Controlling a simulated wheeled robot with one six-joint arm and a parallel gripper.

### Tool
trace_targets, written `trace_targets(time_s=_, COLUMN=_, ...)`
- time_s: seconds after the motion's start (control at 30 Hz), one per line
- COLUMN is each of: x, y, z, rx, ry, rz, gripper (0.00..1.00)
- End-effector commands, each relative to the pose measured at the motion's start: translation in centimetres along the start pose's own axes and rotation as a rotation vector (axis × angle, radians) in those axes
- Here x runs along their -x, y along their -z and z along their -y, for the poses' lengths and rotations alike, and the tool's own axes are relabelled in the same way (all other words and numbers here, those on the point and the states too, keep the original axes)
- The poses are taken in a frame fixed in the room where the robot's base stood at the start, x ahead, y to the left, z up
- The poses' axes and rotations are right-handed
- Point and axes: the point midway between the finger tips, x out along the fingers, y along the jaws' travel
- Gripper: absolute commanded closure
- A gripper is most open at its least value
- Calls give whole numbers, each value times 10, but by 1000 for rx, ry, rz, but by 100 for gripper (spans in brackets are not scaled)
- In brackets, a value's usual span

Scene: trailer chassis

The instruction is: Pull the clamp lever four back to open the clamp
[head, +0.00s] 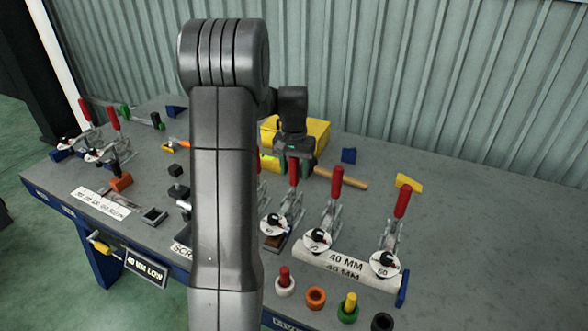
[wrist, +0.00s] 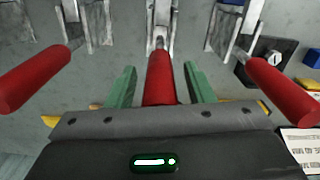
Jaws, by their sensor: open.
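In the head view my gripper (head: 293,153) is over the bench at the top of a red clamp lever (head: 294,173), which stands up from its metal clamp. In the wrist view the green fingers of my gripper (wrist: 160,82) are spread, with a red lever (wrist: 158,78) between them and a gap visible on each side. Other red levers flank it on the left (wrist: 35,80) and right (wrist: 285,88). I cannot read which lever is number four. The lower part of the lever's grip is hidden by the gripper body in the wrist view.
More upright red-handled clamps stand to the right, at the middle (head: 336,183) and far right (head: 402,202). Coloured plugs (head: 316,297) line the front edge. My arm hides part of the bench.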

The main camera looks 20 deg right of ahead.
Motion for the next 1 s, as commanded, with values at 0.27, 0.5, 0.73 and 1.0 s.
trace_targets(time_s=0.27, x=-8, y=0, z=0, rx=0, ry=0, rz=-2, gripper=52)
trace_targets(time_s=0.5, x=-8, y=0, z=0, rx=0, ry=0, rz=-2, gripper=74)
trace_targets(time_s=0.73, x=-8, y=0, z=0, rx=0, ry=0, rz=-2, gripper=100)
trace_targets(time_s=1.0, x=-6, y=-4, z=-10, rx=-3, ry=3, rz=33, gripper=100)
